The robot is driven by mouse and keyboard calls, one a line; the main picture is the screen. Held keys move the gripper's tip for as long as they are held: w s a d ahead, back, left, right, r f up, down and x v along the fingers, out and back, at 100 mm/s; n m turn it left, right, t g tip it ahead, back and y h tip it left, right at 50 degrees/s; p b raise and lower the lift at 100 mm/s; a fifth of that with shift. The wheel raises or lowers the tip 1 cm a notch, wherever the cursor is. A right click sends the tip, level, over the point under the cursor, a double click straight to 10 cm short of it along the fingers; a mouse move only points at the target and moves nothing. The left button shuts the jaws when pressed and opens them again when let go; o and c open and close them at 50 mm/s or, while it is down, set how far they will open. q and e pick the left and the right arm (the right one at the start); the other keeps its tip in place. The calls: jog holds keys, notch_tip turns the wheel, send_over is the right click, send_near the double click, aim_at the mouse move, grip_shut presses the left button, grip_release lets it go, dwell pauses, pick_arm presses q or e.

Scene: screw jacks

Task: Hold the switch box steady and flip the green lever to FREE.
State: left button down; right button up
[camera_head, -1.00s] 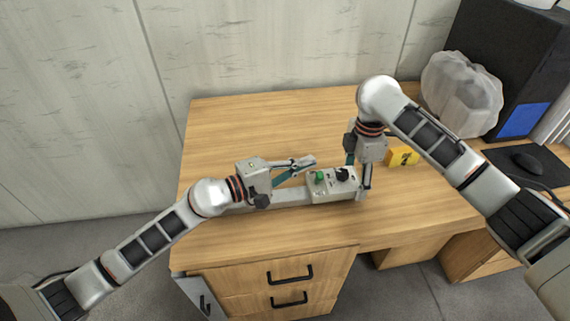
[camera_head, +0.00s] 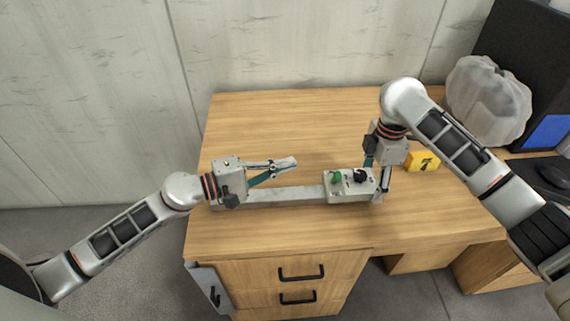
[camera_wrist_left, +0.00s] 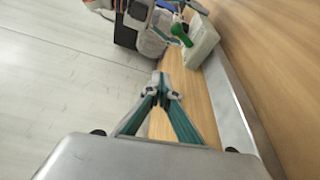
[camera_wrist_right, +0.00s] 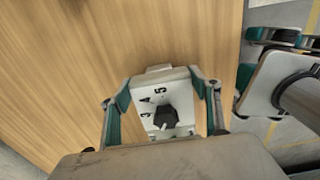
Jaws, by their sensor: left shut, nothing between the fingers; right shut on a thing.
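The pale switch box (camera_head: 349,197) is at the right end of a long grey bar (camera_head: 285,196) on the desk. Its green lever (camera_head: 336,177) is on the left part of its top, beside a black knob (camera_head: 360,176). The lever also shows in the left wrist view (camera_wrist_left: 181,35); its labels are unreadable. My left gripper (camera_head: 293,162) is shut and empty, above the bar, left of the lever and apart from it. My right gripper (camera_wrist_right: 162,92) is shut on the knob end of the box, a finger on either side.
The wooden desk (camera_head: 260,125) is clear behind the bar. A yellow block (camera_head: 423,161) lies right of my right gripper. Drawers (camera_head: 300,272) are below.

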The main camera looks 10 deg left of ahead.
dwell(0.3)
jog(key=o, duration=2.1)
